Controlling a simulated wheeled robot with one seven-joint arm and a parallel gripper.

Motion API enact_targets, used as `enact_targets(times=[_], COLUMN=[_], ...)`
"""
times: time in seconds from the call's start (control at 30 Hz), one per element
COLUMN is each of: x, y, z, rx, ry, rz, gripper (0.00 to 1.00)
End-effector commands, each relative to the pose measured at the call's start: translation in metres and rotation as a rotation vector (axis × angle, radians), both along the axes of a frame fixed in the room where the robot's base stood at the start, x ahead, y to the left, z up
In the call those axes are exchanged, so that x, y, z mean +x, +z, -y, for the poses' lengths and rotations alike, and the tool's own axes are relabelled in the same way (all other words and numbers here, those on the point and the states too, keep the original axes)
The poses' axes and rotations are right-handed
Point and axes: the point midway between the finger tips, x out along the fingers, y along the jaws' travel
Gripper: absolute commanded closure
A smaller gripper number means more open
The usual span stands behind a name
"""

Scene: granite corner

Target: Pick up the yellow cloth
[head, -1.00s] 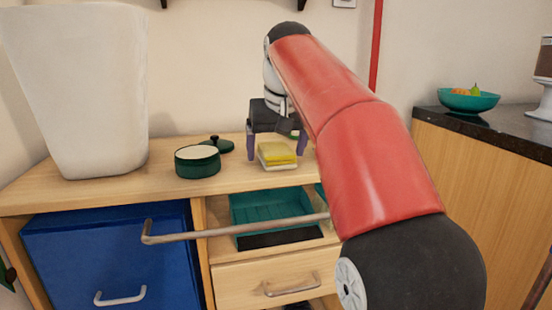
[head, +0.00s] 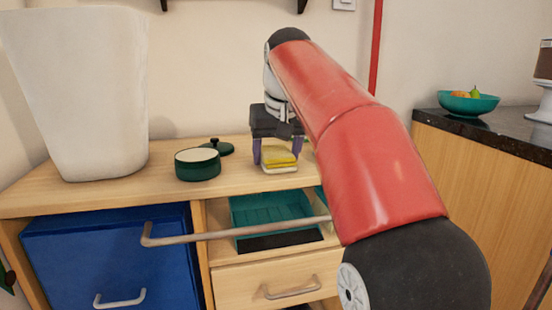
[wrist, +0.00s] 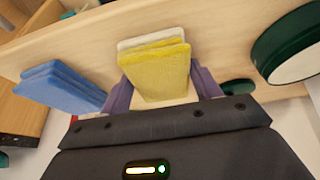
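The yellow cloth (head: 279,156) is a small folded pad on the wooden cabinet top, lying over a white layer. In the wrist view the yellow cloth (wrist: 160,74) sits between the two purple fingers of my gripper (wrist: 160,84). In the head view my gripper (head: 277,152) points down over it, one finger on each side, very close to the cloth's edges. Whether the fingers press on it cannot be told. The cloth is not visibly raised.
A dark green pot (head: 198,164) stands left of the cloth, its lid (head: 218,146) behind. A large white bin (head: 80,95) is further left. A folded blue cloth (wrist: 62,87) lies nearby. Below are a teal tray (head: 268,207) and a blue drawer (head: 110,250).

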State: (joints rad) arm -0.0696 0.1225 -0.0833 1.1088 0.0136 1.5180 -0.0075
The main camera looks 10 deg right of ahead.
Motion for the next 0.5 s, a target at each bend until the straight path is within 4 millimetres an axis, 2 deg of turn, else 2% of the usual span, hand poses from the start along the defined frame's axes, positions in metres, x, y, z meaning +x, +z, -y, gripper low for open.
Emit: enact_targets(times=[0.03,0.2,0.5], x=[0.0,0.0001,0.0003], y=[0.0,0.0001,0.0032], z=[0.0,0.0,-0.0001], rx=[0.0,0.0,0.0], ry=[0.0,0.0,0.0], rz=[0.0,0.0,0.001], gripper=[0.44,0.67,0.67])
